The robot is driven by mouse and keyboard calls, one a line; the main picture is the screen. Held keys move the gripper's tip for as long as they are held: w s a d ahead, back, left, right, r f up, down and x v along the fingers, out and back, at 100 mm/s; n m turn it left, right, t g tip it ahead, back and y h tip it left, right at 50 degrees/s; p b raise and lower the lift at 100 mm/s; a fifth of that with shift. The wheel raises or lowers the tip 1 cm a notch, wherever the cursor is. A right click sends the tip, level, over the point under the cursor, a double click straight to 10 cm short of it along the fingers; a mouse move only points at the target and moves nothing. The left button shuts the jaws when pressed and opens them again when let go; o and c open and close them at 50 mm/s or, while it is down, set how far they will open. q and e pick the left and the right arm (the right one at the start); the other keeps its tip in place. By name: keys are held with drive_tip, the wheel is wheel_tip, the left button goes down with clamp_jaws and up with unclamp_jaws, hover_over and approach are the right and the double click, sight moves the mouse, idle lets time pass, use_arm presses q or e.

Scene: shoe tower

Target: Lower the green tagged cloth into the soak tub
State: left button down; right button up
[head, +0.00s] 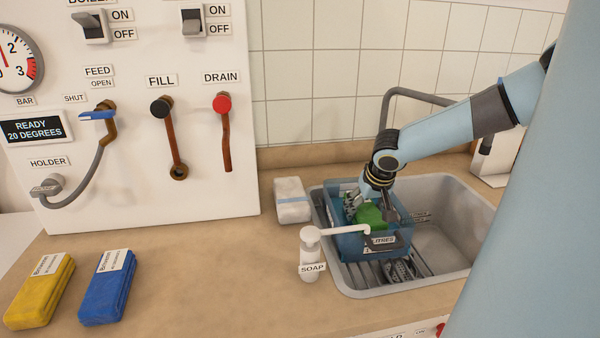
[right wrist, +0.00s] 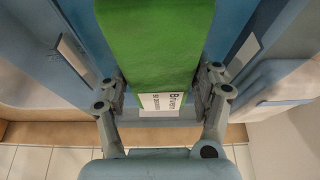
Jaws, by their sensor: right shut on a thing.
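The green cloth (head: 370,216) is inside the blue see-through soak tub (head: 349,246), below my right gripper (head: 375,205). In the right wrist view the green cloth (right wrist: 155,45) hangs between the fingers of my right gripper (right wrist: 162,95), with its white tag (right wrist: 165,101) near the fingertips. The right gripper is shut on the cloth. The tub stands in the sink; its front wall and the soap pump hide the cloth's lower part, so I cannot tell whether it touches the bottom. My left gripper is not in view.
A white soap dispenser (head: 310,256) stands just in front of the tub, its spout reaching across the tub front. The grey sink (head: 455,215) has free room at right. A wrapped block (head: 292,201) sits behind.

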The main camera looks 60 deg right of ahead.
drive_tip(key=shift+f+b, duration=0.7)
drive_tip(key=shift+f, duration=0.35)
idle(0.5)
drive_tip(key=o, duration=1.3)
